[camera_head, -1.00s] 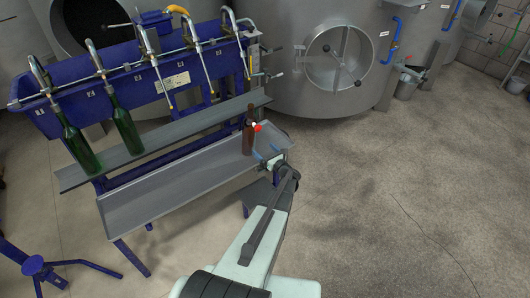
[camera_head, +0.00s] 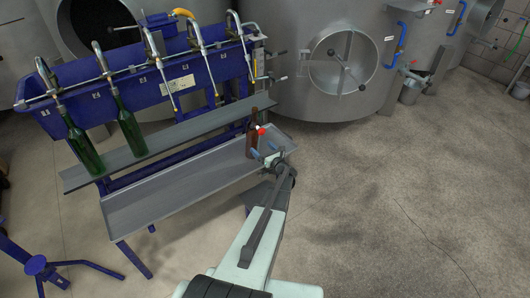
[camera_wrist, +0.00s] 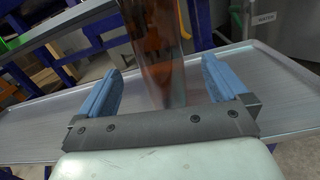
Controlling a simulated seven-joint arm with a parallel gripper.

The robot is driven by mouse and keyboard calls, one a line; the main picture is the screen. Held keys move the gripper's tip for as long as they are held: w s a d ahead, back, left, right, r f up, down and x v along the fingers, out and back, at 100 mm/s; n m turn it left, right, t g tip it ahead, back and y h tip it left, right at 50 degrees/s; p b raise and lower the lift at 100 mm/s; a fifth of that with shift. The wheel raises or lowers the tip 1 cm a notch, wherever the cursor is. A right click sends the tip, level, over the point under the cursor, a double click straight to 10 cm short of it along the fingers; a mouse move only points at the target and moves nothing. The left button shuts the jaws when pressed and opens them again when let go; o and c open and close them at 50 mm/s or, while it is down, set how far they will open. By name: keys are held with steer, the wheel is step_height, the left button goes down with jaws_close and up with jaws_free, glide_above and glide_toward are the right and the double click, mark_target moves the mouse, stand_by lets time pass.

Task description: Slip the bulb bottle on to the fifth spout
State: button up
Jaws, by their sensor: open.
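The brown bottle (camera_head: 252,140), which I take for the bulb bottle, stands upright at the right end of the lower tray (camera_head: 165,190). In the wrist view the amber bottle (camera_wrist: 152,45) rises between my blue fingers, its top out of frame. My gripper (camera_head: 263,150) is open at the bottle, with a finger on either side and a gap to each; it also shows in the wrist view (camera_wrist: 160,70). The fifth spout (camera_head: 251,75), counted from the left, hangs at the right end of the blue filler (camera_head: 130,92), with no bottle on it.
Green bottles (camera_head: 84,150) (camera_head: 130,130) stand under the two leftmost spouts on the upper shelf (camera_head: 185,132). A small red ball (camera_head: 261,130) shows close beside the brown bottle. Steel tanks (camera_head: 345,60) stand behind. The floor to the right is clear.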

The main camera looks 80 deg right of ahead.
mark_target(257, 143)
steer(key=shift+x, duration=2.45)
steer(key=shift+w+d, duration=0.15)
steer(key=shift+x, duration=1.5)
steer(key=shift+c, duration=0.5)
steer(key=c, duration=1.2)
